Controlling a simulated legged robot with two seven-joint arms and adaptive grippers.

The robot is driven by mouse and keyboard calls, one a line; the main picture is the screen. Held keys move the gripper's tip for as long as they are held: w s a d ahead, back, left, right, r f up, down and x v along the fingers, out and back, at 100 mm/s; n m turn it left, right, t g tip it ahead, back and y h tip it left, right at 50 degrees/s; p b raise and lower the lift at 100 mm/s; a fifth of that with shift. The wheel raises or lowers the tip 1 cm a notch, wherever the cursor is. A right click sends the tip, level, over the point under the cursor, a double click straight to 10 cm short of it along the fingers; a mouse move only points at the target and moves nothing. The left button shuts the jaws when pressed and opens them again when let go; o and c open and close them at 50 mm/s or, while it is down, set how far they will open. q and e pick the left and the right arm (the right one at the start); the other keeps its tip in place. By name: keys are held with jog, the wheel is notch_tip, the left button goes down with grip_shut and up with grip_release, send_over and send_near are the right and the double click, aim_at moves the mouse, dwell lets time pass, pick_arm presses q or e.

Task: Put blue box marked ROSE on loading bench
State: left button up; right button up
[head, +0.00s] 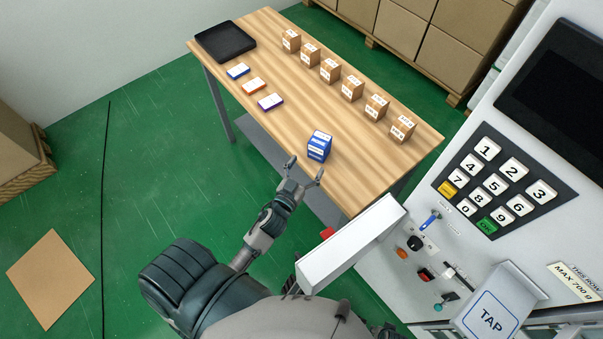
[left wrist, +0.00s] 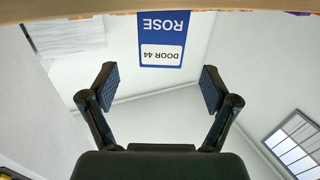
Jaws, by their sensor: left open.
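The blue box (head: 319,146) stands on the wooden table near its front edge in the head view. In the left wrist view the blue box (left wrist: 161,40) shows upside down between the fingers, with ROSE and DOOR 44 on its face. My left gripper (head: 305,172) is open and empty, its two fingertips pointing at the box from just in front of it. In the left wrist view my left gripper (left wrist: 160,88) has its fingers spread wider than the box, and they do not touch it. My right gripper is not in view.
The wooden table (head: 350,170) also holds a row of small brown boxes (head: 330,70), several flat coloured cards (head: 253,86) and a black tray (head: 226,42). A vending machine with a keypad (head: 497,182) stands at the right. Green floor lies open at the left.

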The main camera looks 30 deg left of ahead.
pick_arm(q)
jog(key=s+f+g, duration=0.4)
jog(key=s+f, duration=0.1)
jog(key=f, duration=0.5)
jog(key=s+f+g, duration=0.4)
jog(key=s+f, duration=0.2)
jog(key=f, duration=0.5)
jog(key=s+d+f+m+g, duration=0.1)
jog(key=s+f+g, duration=0.1)
jog(key=s+f, duration=0.2)
jog(key=s+d+f+m+g, duration=0.1)
jog(key=s+d+f+g, duration=0.1)
jog(key=s+f, duration=0.3)
jog(key=s+d+f+m+g+h, duration=0.1)
jog(key=s+d+f+g, duration=0.1)
jog(key=s+f+g, duration=0.2)
jog(key=shift+s+f, duration=0.2)
jog(key=shift+s, duration=0.8)
